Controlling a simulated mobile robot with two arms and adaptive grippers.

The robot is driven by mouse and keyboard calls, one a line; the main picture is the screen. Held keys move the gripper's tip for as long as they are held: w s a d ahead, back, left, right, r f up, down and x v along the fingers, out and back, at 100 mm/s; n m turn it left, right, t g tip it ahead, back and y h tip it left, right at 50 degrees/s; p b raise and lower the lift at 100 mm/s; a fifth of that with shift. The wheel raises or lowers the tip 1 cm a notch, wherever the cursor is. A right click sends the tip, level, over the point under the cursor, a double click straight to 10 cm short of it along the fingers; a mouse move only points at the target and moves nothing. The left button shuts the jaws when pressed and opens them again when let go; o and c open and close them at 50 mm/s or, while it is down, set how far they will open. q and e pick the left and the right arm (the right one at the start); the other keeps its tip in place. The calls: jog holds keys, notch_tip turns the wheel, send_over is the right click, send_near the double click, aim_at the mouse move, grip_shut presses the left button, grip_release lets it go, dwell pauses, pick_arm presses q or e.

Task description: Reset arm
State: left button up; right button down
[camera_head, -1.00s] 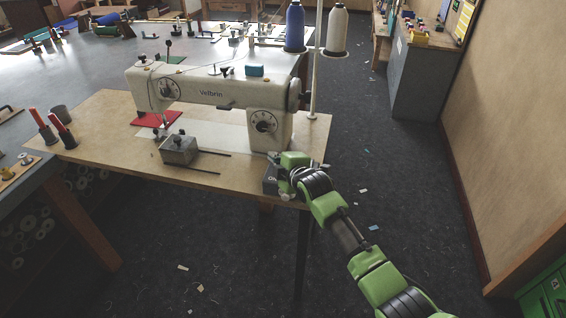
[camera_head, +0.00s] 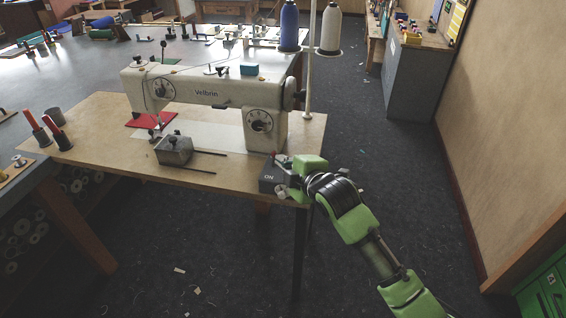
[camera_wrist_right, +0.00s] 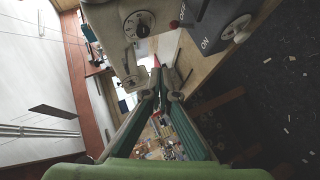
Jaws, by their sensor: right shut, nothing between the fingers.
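My right gripper (camera_head: 290,187) is beside the dark switch box (camera_head: 268,181) at the right front corner of the sewing table. The box carries ON lettering. In the right wrist view, my right gripper (camera_wrist_right: 158,82) is shut with its fingers together and empty. The switch box (camera_wrist_right: 212,22) shows there above and right of the fingers, with OFF and ON lettering and a pale round knob. The fingers look apart from it. My right arm reaches in from the lower right in the head view. My left gripper is in neither view.
The cream sewing machine (camera_head: 205,92) stands on the wooden tabletop (camera_head: 100,130), just left of the switch box. A metal block (camera_head: 174,151) lies in front of it. Two thread cones (camera_head: 329,30) stand behind. Dark floor (camera_head: 400,190) is open to the right, up to the wall.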

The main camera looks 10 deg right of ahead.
jog(key=shift+s+r, duration=0.1)
jog(key=shift+s, duration=0.05)
jog(key=s+d+f+m+g+h+b, duration=0.1)
jog(key=s+d+f+m+g, duration=0.15)
jog(key=f, duration=0.95)
jog(key=s+d+f+m+g+h+b, duration=0.1)
jog(key=s+d+f+m, duration=0.15)
jog(key=f, duration=0.95)
jog(key=s+d+f+m+g+h, duration=0.1)
jog(key=s+d+f+m, duration=0.15)
jog(key=s+f, duration=0.65)
jog(key=s+d+f+m+g+h, duration=0.15)
jog(key=s+d+f, duration=0.3)
jog(key=f, duration=0.75)
jog(key=s+d+f+m+g+b, duration=0.1)
jog(key=s+f, duration=0.6)
jog(key=s, duration=0.7)
jog(key=s+d+f+m+g+b, duration=0.1)
jog(key=s+f, duration=0.5)
jog(key=s, duration=0.7)
jog(key=s+d+f+m+g, duration=0.3)
jog(key=s+f, duration=0.4)
jog(key=s, duration=0.7)
jog(key=shift+s+f+m+g+b, duration=0.4)
jog(key=shift+m+g, duration=0.1)
jog(key=shift+m, duration=0.7)
jog(key=shift+w+d, duration=0.1)
